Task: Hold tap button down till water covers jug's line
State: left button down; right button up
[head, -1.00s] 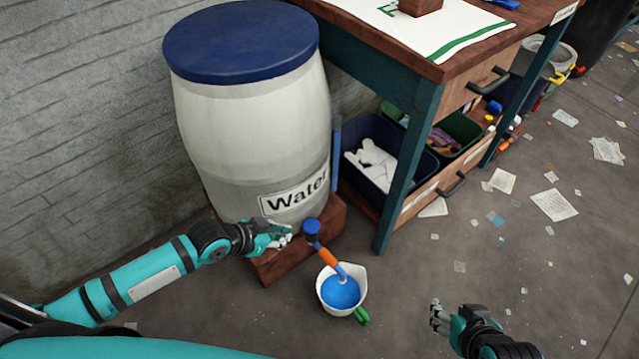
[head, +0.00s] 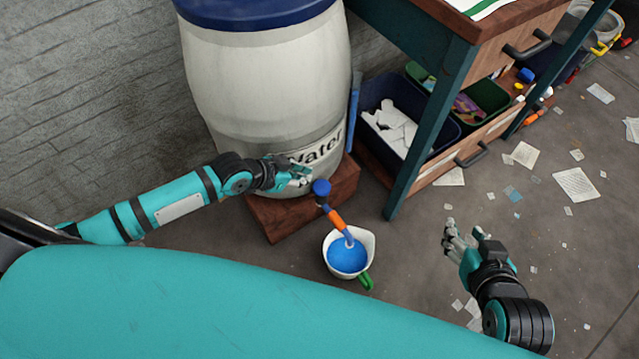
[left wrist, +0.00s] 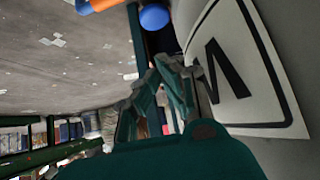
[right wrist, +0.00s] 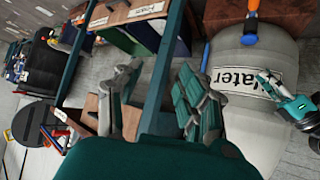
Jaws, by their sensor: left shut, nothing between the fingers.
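The water barrel (head: 265,90) stands on a brown block. Its tap has an orange body (head: 336,218) and a round blue button (head: 321,187), which also shows in the left wrist view (left wrist: 154,16). A white jug (head: 371,243) with a green handle stands below the spout, with blue water (head: 347,257) inside. I cannot make out the jug's line, or whether water is running. My left gripper (head: 304,178) is shut and empty, just left of the button and apparently not pressing it. My right gripper (head: 452,232) is open and empty, right of the jug.
The brown block (head: 280,217) lies under the barrel. A workbench with teal legs (head: 430,130) stands right of it, with bins (head: 385,150) on its lower shelf. Papers (head: 575,184) litter the floor.

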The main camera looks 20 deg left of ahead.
pick_arm(q)
jog(key=b, duration=0.2)
send_over(320, 190)
jog(key=f, duration=0.4)
jog(key=shift+s+a+f, duration=0.25)
jog(key=f, duration=0.1)
jog(key=f+b, duration=0.2)
jog(key=f, duration=0.1)
jog(key=shift+w+d, duration=0.2)
jog(key=shift+w, duration=0.05)
jog(key=shift+f+b, duration=0.15)
jog(key=shift+b, duration=0.15)
pick_arm(e)
jog(key=w+a+r+t+y, duration=0.1)
jog(key=a+r+t+y, duration=0.1)
jog(key=r+t, duration=0.4)
jog(key=w+a+r+t+y, duration=0.1)
jog(key=w+r+t+y, duration=0.1)
jog(key=r+t, duration=0.5)
jog(key=shift+w+a+r+n, duration=0.15)
jog(key=shift+a+r+n, duration=0.2)
jog(key=shift+r, duration=2.8)
